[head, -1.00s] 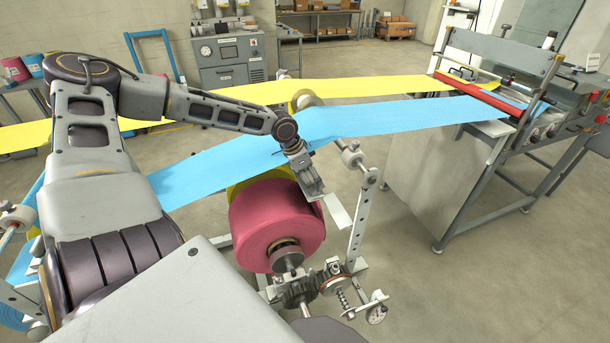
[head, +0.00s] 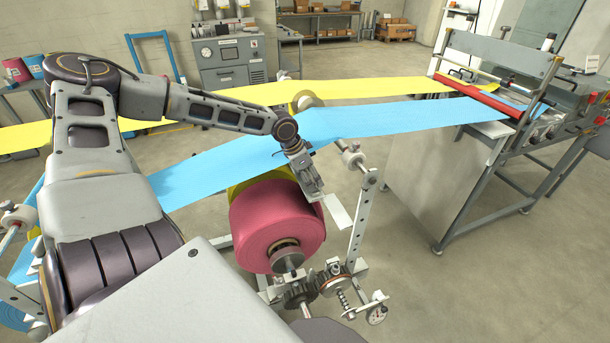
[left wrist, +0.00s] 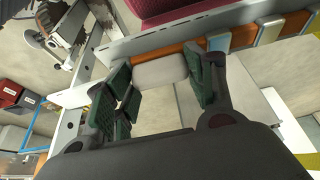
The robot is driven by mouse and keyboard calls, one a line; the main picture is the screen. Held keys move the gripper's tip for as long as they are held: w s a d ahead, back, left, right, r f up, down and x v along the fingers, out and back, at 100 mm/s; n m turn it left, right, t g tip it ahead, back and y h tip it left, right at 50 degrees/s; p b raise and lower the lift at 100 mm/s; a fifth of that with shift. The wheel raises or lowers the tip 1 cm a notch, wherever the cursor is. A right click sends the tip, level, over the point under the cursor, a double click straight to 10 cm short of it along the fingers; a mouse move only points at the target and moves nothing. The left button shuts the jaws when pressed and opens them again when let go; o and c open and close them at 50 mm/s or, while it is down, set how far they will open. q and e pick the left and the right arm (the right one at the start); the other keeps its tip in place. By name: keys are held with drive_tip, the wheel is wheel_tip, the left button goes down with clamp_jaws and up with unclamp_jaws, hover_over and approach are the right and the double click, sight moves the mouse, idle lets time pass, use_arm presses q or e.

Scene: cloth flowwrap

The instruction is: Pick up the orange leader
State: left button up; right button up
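The orange leader (left wrist: 190,47) shows in the left wrist view as a narrow strip along a grey bar, beside the red roll. I cannot make it out in the head view. My left gripper (left wrist: 160,92) has its green-padded fingers spread, with a pale whitish piece (left wrist: 160,70) between them. I cannot tell whether the pads touch this piece or whether it belongs to the leader. In the head view the left gripper (head: 314,192) points down just right of the red roll (head: 275,225), below the blue web. My right gripper is not in view.
The blue web (head: 400,116) and yellow web (head: 360,88) stretch to the machine with the red bar (head: 490,95) at right. A perforated upright (head: 360,220) and gears (head: 305,290) stand close to the gripper. Open floor lies at right front.

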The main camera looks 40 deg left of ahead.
use_arm(q)
drive_tip(key=shift+s+f, duration=0.25)
drive_tip(key=shift+f, duration=0.1)
drive_tip(key=shift+c, duration=0.2)
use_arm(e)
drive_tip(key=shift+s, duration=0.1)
use_arm(q)
drive_tip(key=shift+w+r, duration=0.25)
drive_tip(key=shift+r, duration=1.1)
wheel_tip(320, 180, up, 26)
drive_tip(key=p, duration=0.2)
drive_tip(key=shift+f, duration=0.2)
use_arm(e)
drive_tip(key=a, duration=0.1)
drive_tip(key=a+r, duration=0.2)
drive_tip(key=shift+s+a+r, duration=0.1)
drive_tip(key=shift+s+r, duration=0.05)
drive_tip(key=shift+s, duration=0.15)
use_arm(q)
drive_tip(key=shift+w, duration=0.1)
